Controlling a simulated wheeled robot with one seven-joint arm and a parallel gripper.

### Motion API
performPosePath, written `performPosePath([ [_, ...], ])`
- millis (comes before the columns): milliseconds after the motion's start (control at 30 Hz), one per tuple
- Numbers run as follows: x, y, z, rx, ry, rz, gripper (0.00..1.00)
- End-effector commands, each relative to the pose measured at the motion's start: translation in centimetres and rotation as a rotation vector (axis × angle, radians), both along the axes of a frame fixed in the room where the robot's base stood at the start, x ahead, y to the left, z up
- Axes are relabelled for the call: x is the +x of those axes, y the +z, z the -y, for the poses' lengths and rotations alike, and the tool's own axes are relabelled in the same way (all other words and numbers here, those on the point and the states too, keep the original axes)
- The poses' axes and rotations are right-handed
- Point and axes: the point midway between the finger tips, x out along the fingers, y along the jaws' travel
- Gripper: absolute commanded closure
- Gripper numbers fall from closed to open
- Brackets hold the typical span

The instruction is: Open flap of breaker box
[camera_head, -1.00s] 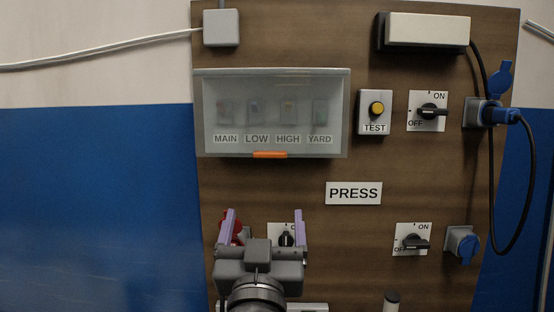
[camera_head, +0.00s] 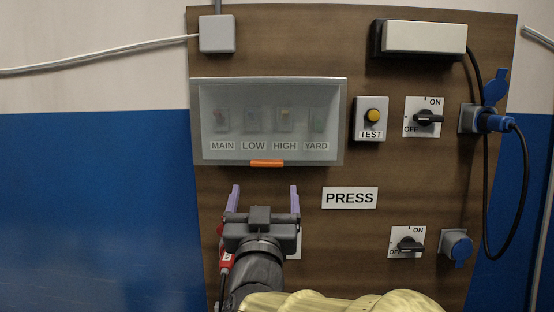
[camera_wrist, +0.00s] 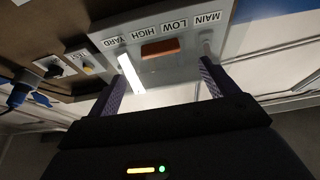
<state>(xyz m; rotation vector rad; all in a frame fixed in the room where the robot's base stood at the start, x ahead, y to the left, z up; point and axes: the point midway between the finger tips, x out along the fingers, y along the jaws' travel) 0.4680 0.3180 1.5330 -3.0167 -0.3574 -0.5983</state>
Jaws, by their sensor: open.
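The breaker box (camera_head: 197,122) is a grey box with a translucent closed flap (camera_head: 270,95) on the brown panel. Behind the flap show breakers labelled MAIN, LOW, HIGH and YARD. An orange tab (camera_head: 266,163) sits at the middle of the flap's lower edge. My gripper (camera_head: 263,190) has purple fingers and is open and empty below the tab in the head view. In the wrist view, where the box appears upside down, the orange tab (camera_wrist: 160,48) lies ahead of the gap between the fingers (camera_wrist: 166,72), apart from them.
Right of the box are a TEST button (camera_head: 372,116), rotary switches (camera_head: 428,118) and a blue plug (camera_head: 495,122) with a hanging black cable. A PRESS sign (camera_head: 350,198) is right of my gripper. A red item (camera_head: 226,262) is partly hidden by my arm.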

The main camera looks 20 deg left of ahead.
Motion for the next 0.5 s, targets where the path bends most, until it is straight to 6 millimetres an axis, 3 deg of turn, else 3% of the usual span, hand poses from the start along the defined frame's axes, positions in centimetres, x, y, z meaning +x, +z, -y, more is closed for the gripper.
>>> performPosePath([
  [300, 5.2, 2.6, -1.2, 0.0, -0.002, 0.0, 0.15],
  [500, 7.4, 3.4, -1.8, 0.0, 0.0, 0.001, 0.15],
])
